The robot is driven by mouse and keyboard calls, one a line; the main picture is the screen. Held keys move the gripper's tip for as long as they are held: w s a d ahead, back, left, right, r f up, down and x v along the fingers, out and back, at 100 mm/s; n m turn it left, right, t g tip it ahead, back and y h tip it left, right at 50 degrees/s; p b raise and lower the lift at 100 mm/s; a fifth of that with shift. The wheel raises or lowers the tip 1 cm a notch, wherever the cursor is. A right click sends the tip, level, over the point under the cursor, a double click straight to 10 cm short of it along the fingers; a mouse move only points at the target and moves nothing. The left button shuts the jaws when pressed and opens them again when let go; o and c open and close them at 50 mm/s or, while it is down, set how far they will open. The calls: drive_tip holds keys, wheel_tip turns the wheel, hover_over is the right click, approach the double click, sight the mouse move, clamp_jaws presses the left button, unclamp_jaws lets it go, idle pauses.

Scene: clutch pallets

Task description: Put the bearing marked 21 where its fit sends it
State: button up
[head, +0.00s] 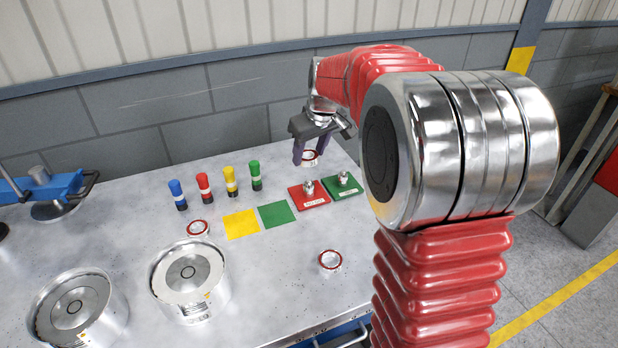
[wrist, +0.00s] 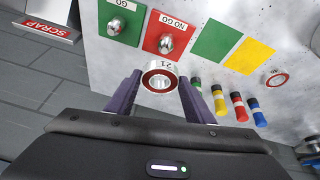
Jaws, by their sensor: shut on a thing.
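My gripper (head: 306,155) is shut on a ring-shaped bearing (head: 311,158) with a red face. In the wrist view the bearing (wrist: 161,80) shows the mark 21, upside down, between the purple fingers. It is held in front of a red plate (head: 310,201) marked NO GO and a green plate (head: 345,193) marked GO. Each plate has a metal plug standing on it; the NO GO plug (wrist: 166,43) and the GO plug (wrist: 115,26) also show in the wrist view. The bearing appears above the table, apart from both plugs.
A yellow square (head: 241,224) and a green square (head: 276,215) lie on the table. Two other bearings (head: 198,228) (head: 330,261) lie apart. Several coloured cylinders (head: 230,181) stand behind the squares. Two metal housings (head: 190,283) (head: 78,310) stand front left. A red SCRAP bin (wrist: 45,28) is beyond the table edge.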

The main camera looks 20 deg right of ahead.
sight(308, 180)
drive_tip(key=shift+f, duration=1.45)
drive_tip(key=shift+f, duration=2.25)
drive_tip(key=shift+f, duration=0.2)
drive_tip(key=o, duration=1.3)
drive_tip(key=shift+o, duration=0.2)
drive_tip(key=v, duration=1.3)
drive_tip(key=shift+s+r, duration=0.25)
drive_tip(key=shift+r, duration=0.05)
